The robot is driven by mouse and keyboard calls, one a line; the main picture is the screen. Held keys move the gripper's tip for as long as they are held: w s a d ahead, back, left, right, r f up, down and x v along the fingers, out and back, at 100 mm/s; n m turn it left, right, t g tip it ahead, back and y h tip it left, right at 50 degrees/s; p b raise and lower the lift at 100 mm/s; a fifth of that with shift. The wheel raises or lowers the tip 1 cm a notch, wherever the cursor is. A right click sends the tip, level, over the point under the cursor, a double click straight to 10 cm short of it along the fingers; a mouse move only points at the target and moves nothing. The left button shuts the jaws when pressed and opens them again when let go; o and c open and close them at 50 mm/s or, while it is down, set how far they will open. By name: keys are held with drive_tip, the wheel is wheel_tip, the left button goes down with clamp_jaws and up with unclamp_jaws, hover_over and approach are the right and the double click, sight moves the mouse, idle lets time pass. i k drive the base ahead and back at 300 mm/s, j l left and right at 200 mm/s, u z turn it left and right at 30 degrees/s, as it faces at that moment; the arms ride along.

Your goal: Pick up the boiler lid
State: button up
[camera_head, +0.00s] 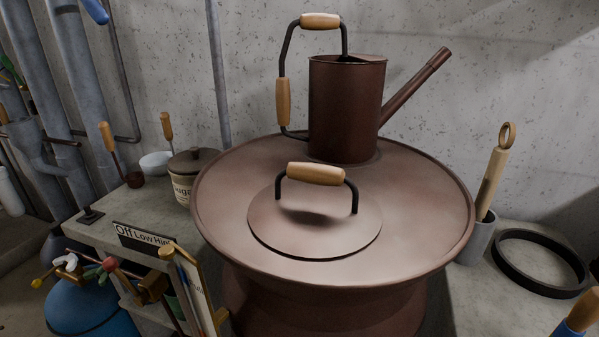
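The boiler lid (315,230) is a brown metal disc lying on the front of the boiler's wide round top. Its arched handle (316,174) has dark metal legs and a light wooden grip, and stands upright. The boiler (420,200) is a large brown vessel with a broad flared rim, narrowing below. A brown watering can (346,108) with two wooden grips and a long spout pointing up right stands on the boiler top behind the lid. My gripper is not in view.
Left of the boiler, a counter holds a lidded sugar pot (190,178), a white bowl (156,164) and an "Off Low High" label (143,238). At right are a grey cup (477,240) with a wooden-handled tool (495,172) and a black ring (541,262). A concrete wall stands behind.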

sight(317, 212)
drive_tip(key=j+u, duration=0.85)
drive_tip(key=u, duration=0.15)
